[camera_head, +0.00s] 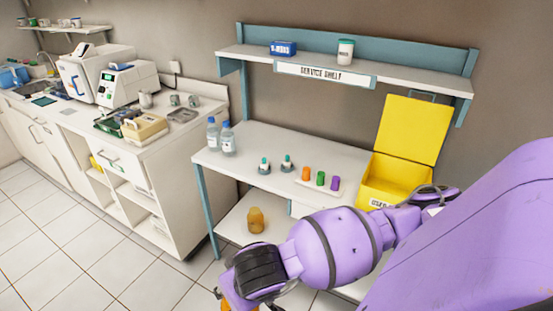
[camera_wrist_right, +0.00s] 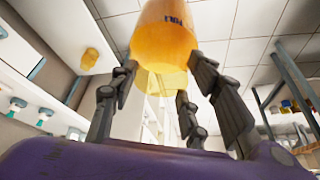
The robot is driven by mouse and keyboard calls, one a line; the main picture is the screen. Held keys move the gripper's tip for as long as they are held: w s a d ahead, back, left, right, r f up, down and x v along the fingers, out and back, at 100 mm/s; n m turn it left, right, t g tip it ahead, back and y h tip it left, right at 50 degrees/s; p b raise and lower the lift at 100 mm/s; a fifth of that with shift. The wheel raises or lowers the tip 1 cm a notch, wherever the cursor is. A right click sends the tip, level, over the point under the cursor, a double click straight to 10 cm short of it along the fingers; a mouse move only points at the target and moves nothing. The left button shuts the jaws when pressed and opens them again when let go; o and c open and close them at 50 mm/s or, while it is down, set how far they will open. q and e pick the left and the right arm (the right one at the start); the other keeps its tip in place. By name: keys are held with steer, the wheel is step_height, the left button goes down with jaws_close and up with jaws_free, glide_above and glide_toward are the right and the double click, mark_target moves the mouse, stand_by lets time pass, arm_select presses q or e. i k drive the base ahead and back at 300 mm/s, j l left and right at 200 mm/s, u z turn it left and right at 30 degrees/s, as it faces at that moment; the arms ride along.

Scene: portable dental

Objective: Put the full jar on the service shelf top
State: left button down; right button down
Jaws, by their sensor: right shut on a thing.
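An orange jar (camera_wrist_right: 166,28) with a label that seems to read "FULL" is held between the dark fingers of my right gripper (camera_wrist_right: 165,66). In the head view a small orange part of this jar (camera_head: 238,303) shows at the bottom edge, below my wrist; the fingers are mostly out of frame. The service shelf (camera_head: 400,80) is the raised white board with a blue-green back, above the bench. A second amber jar (camera_head: 256,220) stands on the lower board under the bench. My left gripper is not in view.
On the service shelf stand a blue box (camera_head: 283,48) and a white jar with a green lid (camera_head: 345,51); its right part is free. The bench below holds bottles (camera_head: 228,140), small coloured items and a yellow open-lidded bin (camera_head: 395,181). A counter (camera_head: 175,135) stands left.

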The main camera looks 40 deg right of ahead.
mark_target(250, 160)
steer(key=i+l, duration=0.65)
steer(key=i, duration=0.1)
